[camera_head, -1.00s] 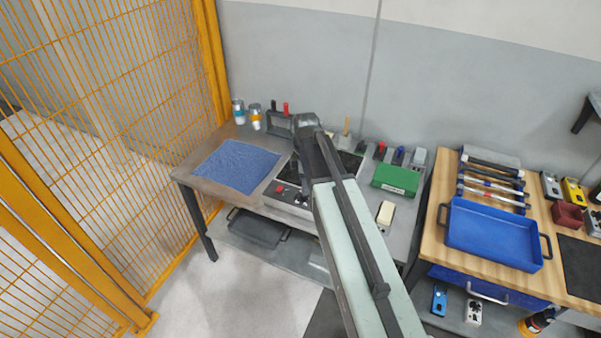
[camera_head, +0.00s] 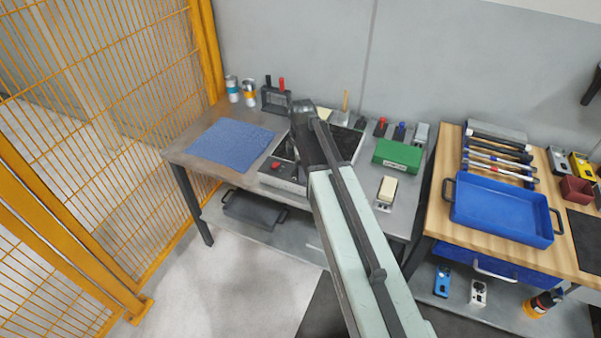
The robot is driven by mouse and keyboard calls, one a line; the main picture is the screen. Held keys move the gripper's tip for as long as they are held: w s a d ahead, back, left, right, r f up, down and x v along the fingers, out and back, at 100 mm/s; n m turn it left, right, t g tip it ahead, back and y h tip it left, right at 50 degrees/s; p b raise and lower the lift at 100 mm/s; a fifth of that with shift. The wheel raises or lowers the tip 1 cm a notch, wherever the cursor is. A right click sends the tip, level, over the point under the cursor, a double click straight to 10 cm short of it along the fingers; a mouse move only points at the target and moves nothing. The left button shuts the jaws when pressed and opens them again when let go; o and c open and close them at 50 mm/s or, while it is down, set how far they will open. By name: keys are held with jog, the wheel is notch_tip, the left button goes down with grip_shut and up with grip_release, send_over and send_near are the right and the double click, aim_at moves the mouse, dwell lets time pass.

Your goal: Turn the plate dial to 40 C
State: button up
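The hot plate (camera_head: 283,180) is a low unit with a pale front and a dark top, on the grey metal bench. A red knob or switch (camera_head: 276,165) shows at its left front. My arm crosses over the plate and hides its middle and the right part of its front. The dial and any temperature marks cannot be made out. My gripper is over the plate, hidden behind my own arm; its fingers cannot be told apart.
A blue mat (camera_head: 232,145) lies left of the plate. A green box (camera_head: 397,156) and a cream-topped block (camera_head: 387,189) stand to the right. Two small cans (camera_head: 249,92) and a dark holder (camera_head: 276,99) are behind. A wooden bench with a blue tray (camera_head: 500,211) is at right; yellow fencing (camera_head: 90,130) at left.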

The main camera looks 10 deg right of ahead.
jog(key=shift+c, duration=0.3)
grip_shut()
jog(key=shift+m, duration=0.4)
jog(key=m, duration=0.2)
jog(key=shift+m, duration=0.4)
jog(key=m, duration=0.3)
jog(key=shift+m, duration=0.4)
jog(key=m, duration=0.6)
jog(key=shift+w+h, duration=0.1)
jog(key=shift+h, duration=0.2)
jog(key=shift+m, duration=0.3)
